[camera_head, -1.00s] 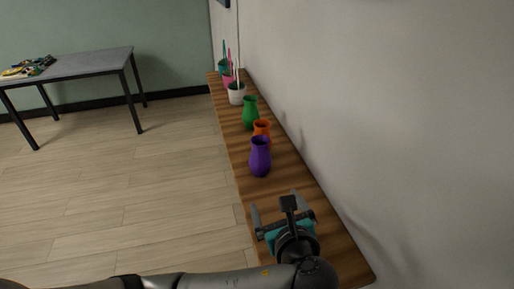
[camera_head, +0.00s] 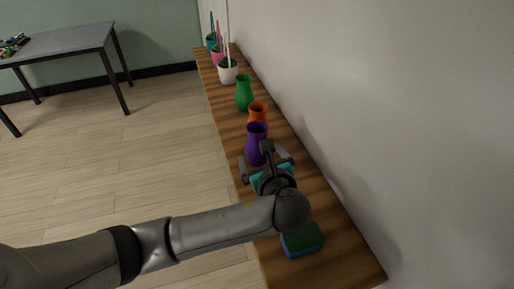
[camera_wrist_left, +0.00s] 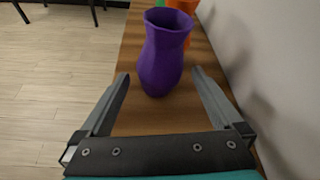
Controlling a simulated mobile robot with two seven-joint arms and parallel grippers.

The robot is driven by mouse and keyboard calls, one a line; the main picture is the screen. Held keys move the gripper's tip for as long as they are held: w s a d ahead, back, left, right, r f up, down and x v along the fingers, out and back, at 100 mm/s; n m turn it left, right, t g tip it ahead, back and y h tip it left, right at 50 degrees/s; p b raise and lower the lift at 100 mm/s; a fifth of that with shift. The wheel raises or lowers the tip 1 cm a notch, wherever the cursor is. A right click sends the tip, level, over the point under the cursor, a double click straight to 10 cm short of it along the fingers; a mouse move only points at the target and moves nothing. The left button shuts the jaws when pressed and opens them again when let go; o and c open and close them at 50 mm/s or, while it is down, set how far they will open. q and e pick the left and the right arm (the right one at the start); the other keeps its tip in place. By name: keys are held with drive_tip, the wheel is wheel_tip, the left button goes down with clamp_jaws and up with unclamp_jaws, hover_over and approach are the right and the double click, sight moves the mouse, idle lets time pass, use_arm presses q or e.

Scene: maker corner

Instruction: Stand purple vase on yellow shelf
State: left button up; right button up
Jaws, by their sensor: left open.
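The purple vase (camera_head: 256,140) stands upright on a long wooden shelf board (camera_head: 325,222) along the wall. In the left wrist view the purple vase (camera_wrist_left: 162,55) stands just past and between the fingertips. My left gripper (camera_head: 267,166) is open, with one finger on each side of the near side of the vase; in the left wrist view the gripper (camera_wrist_left: 158,80) holds nothing. The lower part of the vase is partly hidden by the gripper in the head view. My right gripper is not in view. No yellow shelf shows.
An orange vase (camera_head: 258,112) stands close behind the purple one, then a green vase (camera_head: 244,93) and several plant-like pots, one white (camera_head: 228,71). A blue-green sponge-like block (camera_head: 302,240) lies nearer. The wall bounds the right side. A grey table (camera_head: 60,44) stands far left.

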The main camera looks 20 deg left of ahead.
sight(256, 147)
use_arm(q)
drive_tip(key=x, duration=0.5)
drive_tip(key=shift+a+r+b, duration=0.15)
drive_tip(key=shift+r+b, duration=0.15)
drive_tip(key=shift+b, duration=0.05)
drive_tip(key=shift+c, duration=0.4)
drive_tip(key=c, duration=1.4)
